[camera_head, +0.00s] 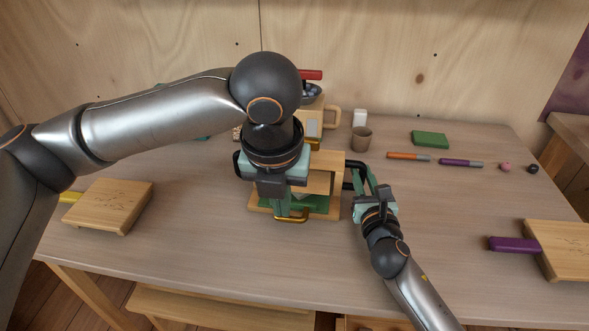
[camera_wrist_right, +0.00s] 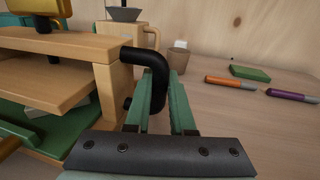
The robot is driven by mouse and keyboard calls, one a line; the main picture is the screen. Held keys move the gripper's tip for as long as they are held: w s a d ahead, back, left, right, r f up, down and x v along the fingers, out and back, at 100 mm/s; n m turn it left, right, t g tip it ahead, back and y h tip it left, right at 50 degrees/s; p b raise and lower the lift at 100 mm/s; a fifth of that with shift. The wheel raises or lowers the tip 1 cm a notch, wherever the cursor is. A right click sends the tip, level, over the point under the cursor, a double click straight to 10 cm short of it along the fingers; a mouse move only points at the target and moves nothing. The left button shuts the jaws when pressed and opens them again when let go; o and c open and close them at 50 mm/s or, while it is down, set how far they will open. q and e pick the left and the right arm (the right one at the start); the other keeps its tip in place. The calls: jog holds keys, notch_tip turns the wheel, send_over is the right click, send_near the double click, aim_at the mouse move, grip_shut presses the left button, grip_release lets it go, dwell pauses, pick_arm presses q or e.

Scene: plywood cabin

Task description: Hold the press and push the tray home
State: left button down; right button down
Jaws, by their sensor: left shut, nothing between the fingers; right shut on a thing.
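The wooden press (camera_head: 323,183) stands mid-table, its upper parts partly hidden by my left arm. A green tray (camera_head: 322,204) with a yellow handle (camera_head: 303,217) sits in its lower opening, the handle at the front. The tray also shows in the right wrist view (camera_wrist_right: 75,125). My left gripper (camera_head: 279,217) is shut and empty, pointing down at the tray's front beside the yellow handle; contact is unclear. My right gripper (camera_head: 358,182) is shut on the black side handle (camera_wrist_right: 153,62) at the press's right side.
A wooden machine with a red lever (camera_head: 311,75) stands behind. A brown cup (camera_head: 361,139), green block (camera_head: 430,139) and markers (camera_head: 408,157) lie back right. Small wooden boards stand left (camera_head: 110,205) and right (camera_head: 562,250). The table front is mostly clear.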

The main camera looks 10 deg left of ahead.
jog(key=c, duration=0.7)
grip_release()
